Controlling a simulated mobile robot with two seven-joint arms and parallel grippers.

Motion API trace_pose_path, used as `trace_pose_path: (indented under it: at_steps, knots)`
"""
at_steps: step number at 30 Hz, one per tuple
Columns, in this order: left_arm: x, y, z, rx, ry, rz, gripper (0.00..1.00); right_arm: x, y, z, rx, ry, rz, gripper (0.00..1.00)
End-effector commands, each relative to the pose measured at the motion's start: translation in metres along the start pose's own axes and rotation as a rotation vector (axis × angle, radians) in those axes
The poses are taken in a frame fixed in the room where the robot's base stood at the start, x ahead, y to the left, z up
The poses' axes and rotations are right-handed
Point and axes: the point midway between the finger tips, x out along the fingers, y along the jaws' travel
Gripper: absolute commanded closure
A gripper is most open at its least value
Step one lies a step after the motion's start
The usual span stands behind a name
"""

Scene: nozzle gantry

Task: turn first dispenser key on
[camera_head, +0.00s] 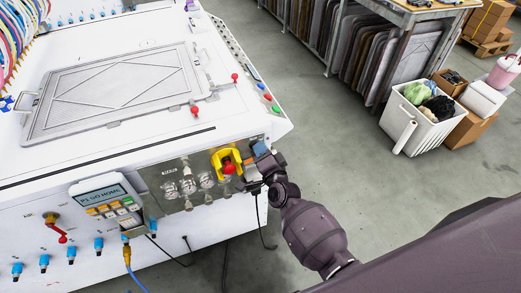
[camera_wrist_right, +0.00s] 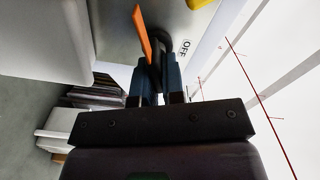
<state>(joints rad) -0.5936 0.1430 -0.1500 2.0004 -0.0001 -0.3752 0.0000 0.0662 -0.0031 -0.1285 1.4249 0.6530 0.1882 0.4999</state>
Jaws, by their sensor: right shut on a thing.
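My right gripper (camera_head: 263,158) is at the right end of the machine's front panel, beside the yellow-and-red stop button. In the right wrist view its two dark blue fingers (camera_wrist_right: 161,80) are shut on a dark key (camera_wrist_right: 163,47) at the panel. A thin orange strip (camera_wrist_right: 144,30) stands out beside the key. A label reading "OFF" (camera_wrist_right: 184,48) is on the panel just right of the key. In the head view the key is hidden by the gripper. My left gripper is not in view.
The yellow-and-red stop button (camera_head: 227,162) is close on the gripper's left. Several clear-covered dials (camera_head: 187,187) lie farther left, then a display with a keypad (camera_head: 105,200). Cables hang below the panel. A white bin (camera_head: 412,128) stands on the floor at the right.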

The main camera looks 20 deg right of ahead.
Motion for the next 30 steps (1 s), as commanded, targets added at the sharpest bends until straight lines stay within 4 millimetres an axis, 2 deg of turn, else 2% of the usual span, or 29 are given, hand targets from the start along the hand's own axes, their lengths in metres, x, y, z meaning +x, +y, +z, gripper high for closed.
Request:
trace_pose_path:
  at_steps: [6,15,30]
  knots:
    - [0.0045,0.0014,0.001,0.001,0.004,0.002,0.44,-0.0004,0.0048,0.0011,0.182,-0.001,0.002,1.0]
    - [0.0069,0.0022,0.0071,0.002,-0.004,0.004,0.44,-0.0004,0.0063,0.0016,0.359,0.0,0.001,1.0]
    - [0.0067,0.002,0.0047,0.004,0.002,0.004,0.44,-0.0002,0.0064,0.0016,0.44,0.0,0.001,1.0]
